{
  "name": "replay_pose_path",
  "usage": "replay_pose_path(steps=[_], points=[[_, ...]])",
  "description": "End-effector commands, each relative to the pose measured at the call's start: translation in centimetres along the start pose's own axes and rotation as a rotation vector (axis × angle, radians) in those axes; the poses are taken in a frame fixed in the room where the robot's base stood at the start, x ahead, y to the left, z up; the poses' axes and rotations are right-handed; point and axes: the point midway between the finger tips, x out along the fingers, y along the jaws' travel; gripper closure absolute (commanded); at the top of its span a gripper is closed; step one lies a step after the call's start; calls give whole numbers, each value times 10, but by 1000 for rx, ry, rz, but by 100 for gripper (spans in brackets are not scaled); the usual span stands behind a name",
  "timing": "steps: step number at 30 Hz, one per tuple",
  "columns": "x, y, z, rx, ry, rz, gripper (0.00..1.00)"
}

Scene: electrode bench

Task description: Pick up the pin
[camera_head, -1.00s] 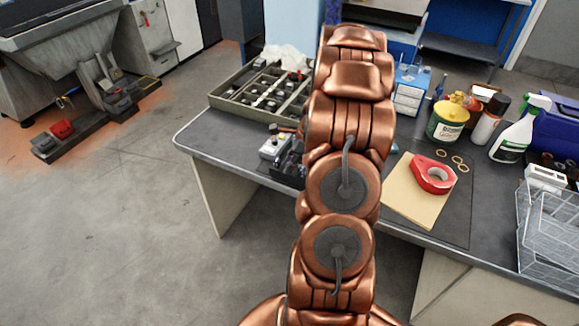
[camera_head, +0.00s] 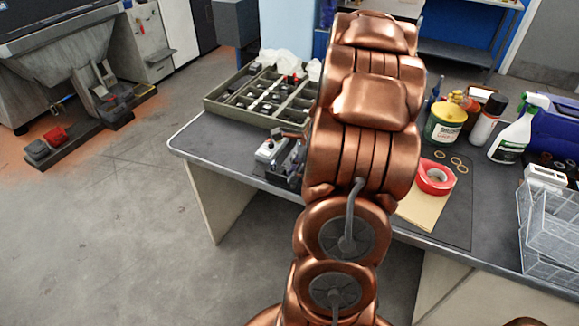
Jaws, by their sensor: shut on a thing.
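I cannot make out the pin in the head view. My copper-coloured arm runs up the middle of the picture, over the bench (camera_head: 207,137), and hides what lies behind it. My gripper is not in view, so its jaws and anything in them are hidden. A small device with a white top (camera_head: 268,150) and dark grey parts stands on the bench just left of my arm.
A compartment tray (camera_head: 228,112) with small parts lies at the back left. The bench's front left corner is clear.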

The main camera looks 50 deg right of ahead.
Motion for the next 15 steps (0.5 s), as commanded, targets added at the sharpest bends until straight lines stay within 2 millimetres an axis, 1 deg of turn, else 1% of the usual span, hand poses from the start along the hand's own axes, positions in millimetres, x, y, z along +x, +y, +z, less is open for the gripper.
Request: replay_pose_path(steps=[1,6,9,15], points=[[0,10,-2,2,0,-1,100],[-6,38,-8,1,0,-2,100],[-9,53,-10,1,0,-3,100],[-13,74,-14,0,0,-1,100]])
